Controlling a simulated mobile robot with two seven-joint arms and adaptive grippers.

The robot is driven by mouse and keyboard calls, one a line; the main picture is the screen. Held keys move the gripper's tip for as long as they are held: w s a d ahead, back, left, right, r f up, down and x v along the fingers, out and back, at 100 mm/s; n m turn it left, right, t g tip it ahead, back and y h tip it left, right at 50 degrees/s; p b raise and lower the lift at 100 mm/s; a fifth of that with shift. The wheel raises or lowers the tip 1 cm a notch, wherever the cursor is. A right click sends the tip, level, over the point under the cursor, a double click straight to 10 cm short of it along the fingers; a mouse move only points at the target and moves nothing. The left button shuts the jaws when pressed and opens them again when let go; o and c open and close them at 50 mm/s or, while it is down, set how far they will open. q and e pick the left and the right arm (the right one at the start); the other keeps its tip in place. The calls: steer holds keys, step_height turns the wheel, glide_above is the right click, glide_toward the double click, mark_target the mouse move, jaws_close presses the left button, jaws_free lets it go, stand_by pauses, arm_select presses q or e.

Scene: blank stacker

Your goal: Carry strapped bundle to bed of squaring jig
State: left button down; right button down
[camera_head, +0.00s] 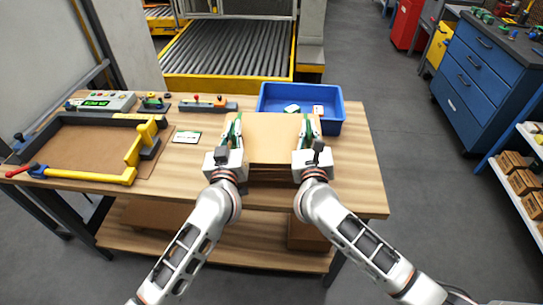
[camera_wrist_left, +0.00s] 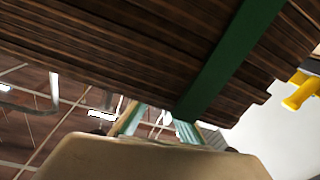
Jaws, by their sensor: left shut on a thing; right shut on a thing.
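The strapped bundle (camera_head: 272,138) is a stack of flat brown blanks between my two grippers, at the right part of the workbench. My left gripper (camera_head: 231,135) is shut on its left side and my right gripper (camera_head: 308,131) on its right side. In the left wrist view the layered edges of the bundle (camera_wrist_left: 120,45) fill the top, crossed by a green strap (camera_wrist_left: 230,60). The squaring jig stands at the left of the bench, with a flat brown bed (camera_head: 88,150), dark walls and a yellow clamp frame (camera_head: 133,152). The bed looks empty.
A blue tray (camera_head: 333,126) with small cards sits just behind the bundle. A white-green card (camera_head: 187,137) lies between jig and bundle. A control box (camera_head: 101,101) and a red-knobbed device (camera_head: 208,105) line the bench's back edge. A roller conveyor (camera_head: 228,48) lies beyond.

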arm_select(q)
steer(key=shift+a+r, duration=0.1)
steer(key=shift+r, duration=0.15)
arm_select(e)
steer(key=shift+s, duration=0.1)
